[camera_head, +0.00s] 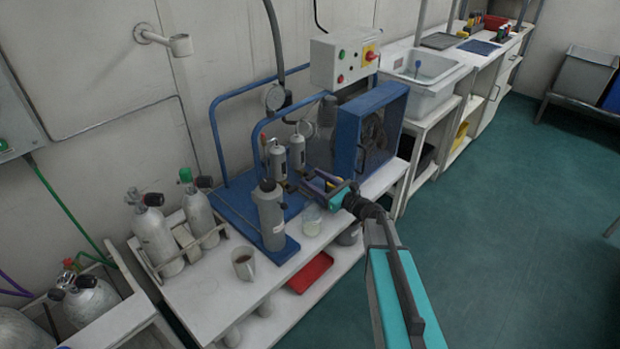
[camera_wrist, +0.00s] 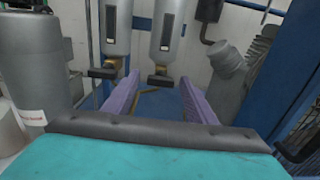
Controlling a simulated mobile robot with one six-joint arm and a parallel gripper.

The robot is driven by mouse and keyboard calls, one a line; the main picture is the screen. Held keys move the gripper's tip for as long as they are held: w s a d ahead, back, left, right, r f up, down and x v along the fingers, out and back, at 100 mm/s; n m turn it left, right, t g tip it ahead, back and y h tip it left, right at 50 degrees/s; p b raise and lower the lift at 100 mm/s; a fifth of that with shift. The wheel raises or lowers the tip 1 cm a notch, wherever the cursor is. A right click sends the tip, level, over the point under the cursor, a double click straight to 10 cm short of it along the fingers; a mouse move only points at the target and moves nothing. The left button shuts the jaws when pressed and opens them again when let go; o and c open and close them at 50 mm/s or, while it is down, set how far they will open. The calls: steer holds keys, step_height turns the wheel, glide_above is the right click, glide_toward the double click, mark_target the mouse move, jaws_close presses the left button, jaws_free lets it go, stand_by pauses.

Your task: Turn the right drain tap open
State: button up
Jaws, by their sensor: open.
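Two grey filter cylinders stand side by side in the wrist view, the left one (camera_wrist: 115,25) and the right one (camera_wrist: 167,28). Under each is a brass fitting with a dark drain tap. The right drain tap (camera_wrist: 160,80) appears between my purple fingertips, apart from both. The left drain tap (camera_wrist: 103,73) is just outside my left finger. My gripper (camera_wrist: 159,79) is open and empty. In the head view my gripper (camera_head: 312,182) reaches in below the cylinders (camera_head: 297,150) from the right. The taps are too small there to tell their settings.
A large grey cylinder (camera_head: 270,215) stands close on the left, a glass jar (camera_head: 311,220) in front. The blue guarded fan unit (camera_head: 370,130) stands on the right. A mug (camera_head: 243,264) is at the bench front. Open floor (camera_head: 500,220) lies to the right.

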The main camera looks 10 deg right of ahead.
steer(key=shift+w+a, duration=0.45)
steer(key=shift+w, duration=0.15)
steer(key=c, duration=1)
steer(key=shift+a, duration=0.4)
steer(key=shift+c, duration=0.4)
steer(key=shift+d, duration=0.25)
